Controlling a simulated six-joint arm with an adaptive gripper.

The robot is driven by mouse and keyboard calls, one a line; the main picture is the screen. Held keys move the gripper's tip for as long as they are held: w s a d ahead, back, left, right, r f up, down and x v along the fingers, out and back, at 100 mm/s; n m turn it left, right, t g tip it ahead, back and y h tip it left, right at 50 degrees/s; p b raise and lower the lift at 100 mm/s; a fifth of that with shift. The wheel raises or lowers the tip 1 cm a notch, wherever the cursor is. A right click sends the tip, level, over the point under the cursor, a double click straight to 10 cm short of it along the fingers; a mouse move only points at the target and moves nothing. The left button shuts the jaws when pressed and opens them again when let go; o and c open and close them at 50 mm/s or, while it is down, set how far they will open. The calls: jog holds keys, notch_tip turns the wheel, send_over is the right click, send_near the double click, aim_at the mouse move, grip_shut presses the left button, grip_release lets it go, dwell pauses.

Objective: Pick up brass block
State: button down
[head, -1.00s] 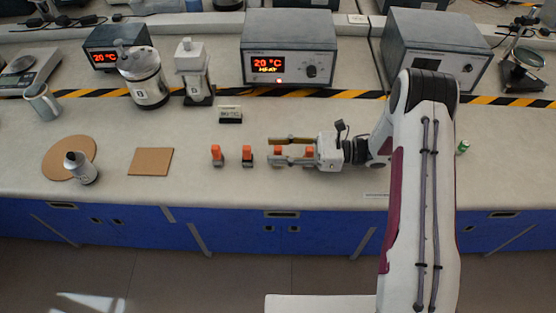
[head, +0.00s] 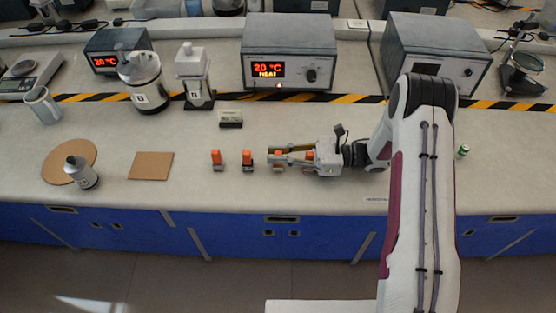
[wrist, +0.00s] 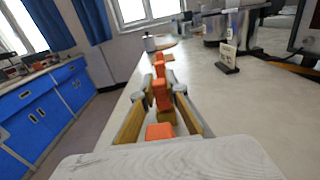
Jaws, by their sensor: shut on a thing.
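Several small blocks with orange tops stand in a row on the bench. My gripper (head: 268,155) reaches along the row from the right, low over the bench. Its fingers are shut on one orange-topped block (head: 278,154), near the fingertips. In the wrist view this block (wrist: 161,94) stands upright between the fingertips, with a brass-coloured part (wrist: 168,116) below the orange. Another orange-topped block (head: 309,155) sits between the fingers close to the palm. The wrist view shows only its top (wrist: 159,131). I cannot see whether the held block still touches the bench.
Two more orange-topped blocks (head: 216,157) and (head: 247,157) stand just left of the fingertips. A small sign (head: 230,118) stands behind them. A cork square (head: 151,165) lies further left. The heater box (head: 289,55) is at the back. Bench in front of the row is clear.

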jog(key=shift+r, duration=0.15)
notch_tip(320, 180, up, 28)
dwell(1.1)
